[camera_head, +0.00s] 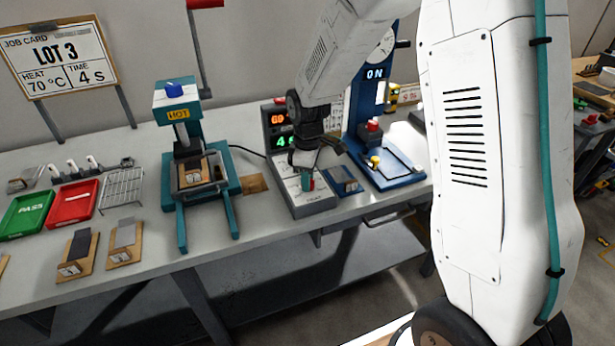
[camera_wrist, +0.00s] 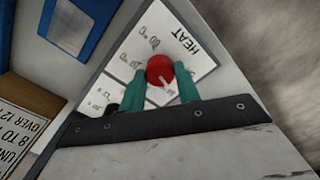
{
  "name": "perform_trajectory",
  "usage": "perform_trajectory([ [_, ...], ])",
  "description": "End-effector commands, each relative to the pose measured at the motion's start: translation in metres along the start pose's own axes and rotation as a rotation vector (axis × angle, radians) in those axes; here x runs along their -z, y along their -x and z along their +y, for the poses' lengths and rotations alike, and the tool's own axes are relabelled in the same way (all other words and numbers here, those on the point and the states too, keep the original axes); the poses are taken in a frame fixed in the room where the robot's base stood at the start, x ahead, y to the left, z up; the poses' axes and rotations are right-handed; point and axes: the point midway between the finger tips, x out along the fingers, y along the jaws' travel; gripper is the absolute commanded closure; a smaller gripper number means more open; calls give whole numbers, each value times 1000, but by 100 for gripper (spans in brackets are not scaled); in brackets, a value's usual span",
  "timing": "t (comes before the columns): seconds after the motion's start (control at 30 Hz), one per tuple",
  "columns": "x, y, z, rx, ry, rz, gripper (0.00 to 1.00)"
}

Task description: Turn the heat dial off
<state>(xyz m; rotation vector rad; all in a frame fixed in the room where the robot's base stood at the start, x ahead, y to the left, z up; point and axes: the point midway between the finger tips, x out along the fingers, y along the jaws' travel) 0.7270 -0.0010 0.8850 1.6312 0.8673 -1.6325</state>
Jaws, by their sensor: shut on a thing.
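The red heat dial (camera_wrist: 160,70) sits on a pale panel (camera_wrist: 190,40) marked HEAT, seen in the wrist view. My gripper (camera_wrist: 160,88) has its two teal fingers on either side of the dial, shut on it. In the head view my gripper (camera_head: 308,181) reaches down onto the sloped front of the grey control box (camera_head: 312,208). A bit of red shows by the fingertips there. The box's display (camera_head: 278,129) has red digits above and a green 4 below. The exact dial setting is hard to read.
A teal press (camera_head: 180,135) marked HOT stands left of the box. A blue stand (camera_head: 385,175) with an ON sign is close on the right. Green (camera_head: 27,214) and red (camera_head: 72,203) trays lie at the left. A job card (camera_head: 58,58) reads LOT 3, 70 °C, 4 s.

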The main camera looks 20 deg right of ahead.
Motion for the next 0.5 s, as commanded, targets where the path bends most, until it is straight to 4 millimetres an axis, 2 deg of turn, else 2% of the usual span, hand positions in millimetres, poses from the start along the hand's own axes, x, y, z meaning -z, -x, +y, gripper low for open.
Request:
perform_trajectory([
  [0.5, 1, 1, 1, -4, 474, 2, 90],
])
